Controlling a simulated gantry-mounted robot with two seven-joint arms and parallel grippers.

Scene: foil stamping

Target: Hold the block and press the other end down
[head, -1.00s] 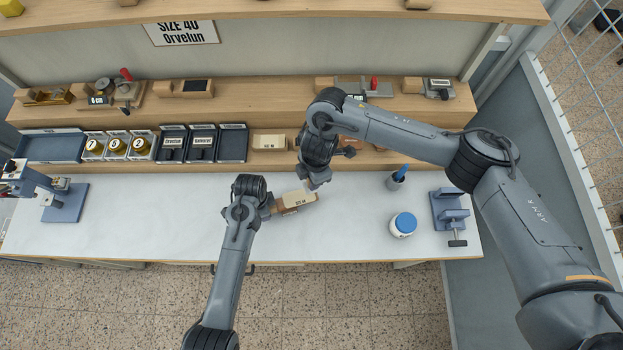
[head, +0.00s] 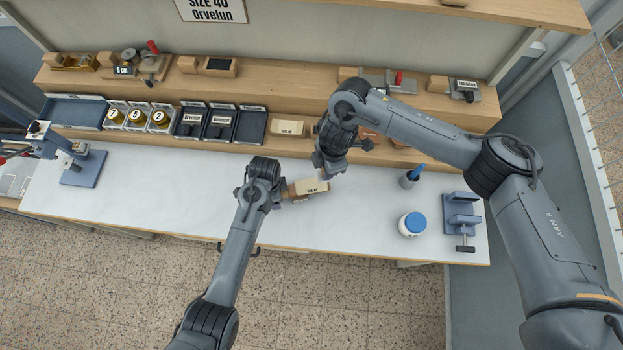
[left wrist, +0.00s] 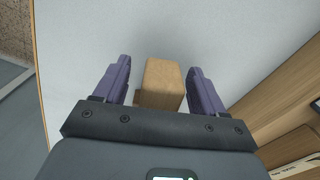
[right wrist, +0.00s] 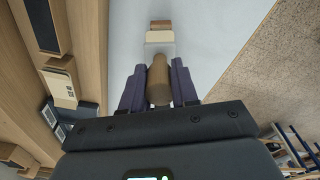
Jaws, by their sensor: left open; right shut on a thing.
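The block, brown wood with a cream top printed with dark letters (head: 313,186), lies on the white bench. My left gripper (head: 287,191) is at its left end. In the left wrist view, the block's wooden end (left wrist: 164,78) lies between the open fingers of my left gripper (left wrist: 160,80), with a gap on both sides. My right gripper (head: 325,172) is over the block's right end. In the right wrist view, my right gripper (right wrist: 158,88) is shut on a brown rounded wooden handle (right wrist: 158,80). A pale translucent piece and the block's cream face (right wrist: 159,37) show beyond it. Whether they touch is unclear.
Behind are a wooden shelf, dark trays (head: 222,122) and a cream-topped block (head: 288,128). A blue-based stand (head: 84,168) is at left. The bench front is clear.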

